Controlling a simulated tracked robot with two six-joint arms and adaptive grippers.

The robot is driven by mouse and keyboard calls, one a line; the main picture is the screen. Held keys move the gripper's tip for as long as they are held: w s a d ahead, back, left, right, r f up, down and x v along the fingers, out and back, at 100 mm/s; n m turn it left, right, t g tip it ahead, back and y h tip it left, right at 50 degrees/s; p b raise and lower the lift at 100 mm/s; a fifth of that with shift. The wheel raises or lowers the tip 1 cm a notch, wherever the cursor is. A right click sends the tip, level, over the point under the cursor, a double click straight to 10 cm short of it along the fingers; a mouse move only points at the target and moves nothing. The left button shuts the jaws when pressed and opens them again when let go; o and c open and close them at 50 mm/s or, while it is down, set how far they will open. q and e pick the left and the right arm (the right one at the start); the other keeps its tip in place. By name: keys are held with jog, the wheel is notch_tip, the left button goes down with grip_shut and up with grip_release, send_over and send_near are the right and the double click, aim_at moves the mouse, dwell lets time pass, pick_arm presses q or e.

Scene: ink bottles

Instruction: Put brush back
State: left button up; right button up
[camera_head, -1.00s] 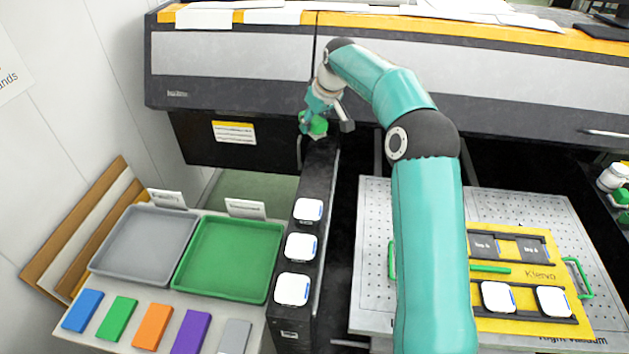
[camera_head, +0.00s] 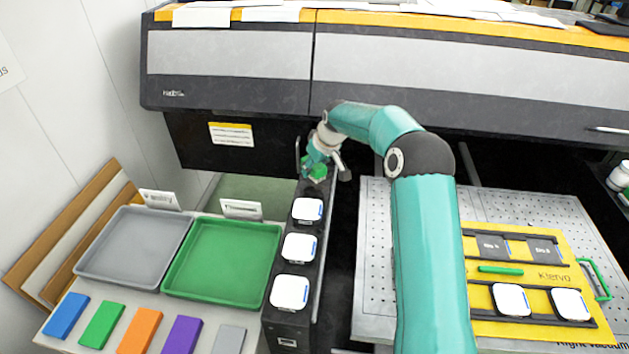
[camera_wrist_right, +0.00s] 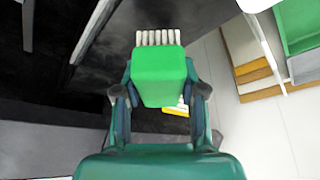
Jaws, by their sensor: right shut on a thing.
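The brush is a green block with pale bristles (camera_wrist_right: 158,80) in the right wrist view. It sits between the fingers of my right gripper (camera_wrist_right: 158,95), which is shut on it. In the head view the green brush (camera_head: 318,172) shows at the end of my right arm, above the far end of the black rail (camera_head: 327,205). My right gripper (camera_head: 317,165) partly hides it there. Whether the brush touches the rail I cannot tell. My left gripper is in neither view.
Three white-topped bottles (camera_head: 299,247) stand in a row on the rail. A grey tray (camera_head: 110,280) and a green tray (camera_head: 215,300) lie to its left. A yellow board (camera_head: 540,277) lies on the perforated plate at right. The large printer (camera_head: 230,95) spans the back.

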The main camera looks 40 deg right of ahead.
aim_at(314, 176)
jog(key=shift+f+b, duration=0.85)
jog(key=shift+f, duration=0.95)
jog(key=shift+f, duration=0.15)
jog(key=o, duration=1.2)
jog(key=shift+r, duration=0.2)
jog(key=p+v, duration=0.3)
jog(key=v, duration=0.7)
jog(key=shift+s+r, duration=0.1)
jog(key=shift+r, duration=0.35)
jog(key=shift+s+r, duration=0.3)
jog(key=shift+r, duration=0.2)
